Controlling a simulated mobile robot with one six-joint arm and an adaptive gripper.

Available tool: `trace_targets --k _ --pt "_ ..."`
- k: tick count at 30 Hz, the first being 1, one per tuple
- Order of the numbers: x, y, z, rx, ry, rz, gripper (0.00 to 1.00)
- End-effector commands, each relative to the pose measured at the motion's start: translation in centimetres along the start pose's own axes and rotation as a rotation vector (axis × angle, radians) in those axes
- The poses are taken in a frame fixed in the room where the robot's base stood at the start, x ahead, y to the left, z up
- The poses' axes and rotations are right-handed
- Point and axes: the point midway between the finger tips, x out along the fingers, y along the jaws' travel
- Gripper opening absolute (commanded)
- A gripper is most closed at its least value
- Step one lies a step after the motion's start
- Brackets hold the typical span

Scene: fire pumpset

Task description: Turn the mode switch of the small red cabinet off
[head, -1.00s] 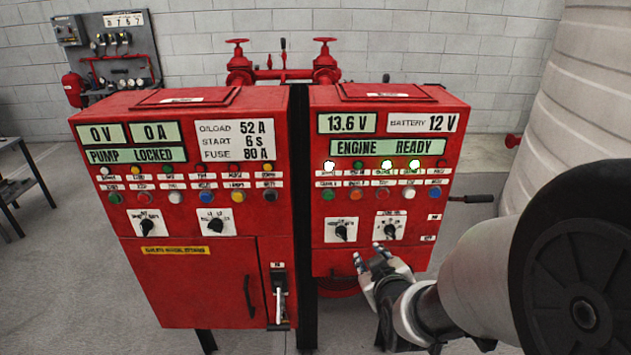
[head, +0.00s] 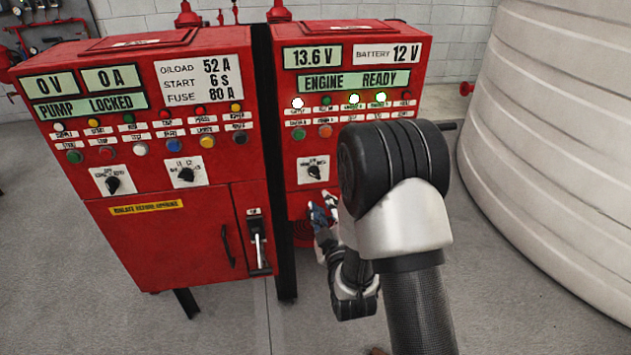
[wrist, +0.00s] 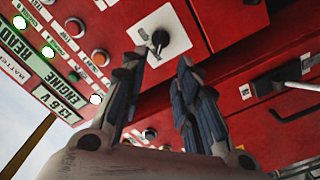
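The small red cabinet (head: 297,190) is the right-hand one, with "ENGINE READY" on its display. A black rotary switch (head: 314,171) on a white plate shows on its lower left front; its label is too small to read surely. A black knob on a white plate (wrist: 160,40) also shows in the wrist view, just beyond the fingertips. My gripper (head: 322,205) is below the switch in the head view. In the wrist view my gripper (wrist: 160,72) is open and empty, its fingers apart from the knob. My arm hides the cabinet's lower right front and its second switch.
The larger red cabinet (head: 140,240) stands close on the left, with its own switches and a lever handle (head: 259,250). A large pale ribbed tank (head: 550,150) stands at the right. Grey floor (head: 210,325) is clear in front.

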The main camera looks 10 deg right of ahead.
Motion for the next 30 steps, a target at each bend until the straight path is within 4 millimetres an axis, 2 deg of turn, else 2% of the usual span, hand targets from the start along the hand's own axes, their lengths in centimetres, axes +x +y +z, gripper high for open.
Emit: trace_targets --k 1,9,15,21,30 --pt "1.2 0.0 0.0 0.000 0.004 0.004 0.28" --pt "7.0 -0.1 0.1 0.001 0.002 0.002 0.28" --pt "10.2 -0.1 0.1 0.001 0.001 0.001 0.28" --pt "11.5 0.0 0.0 0.001 0.000 0.000 0.28" --pt "11.7 0.0 0.0 0.001 -0.001 -0.001 0.27"
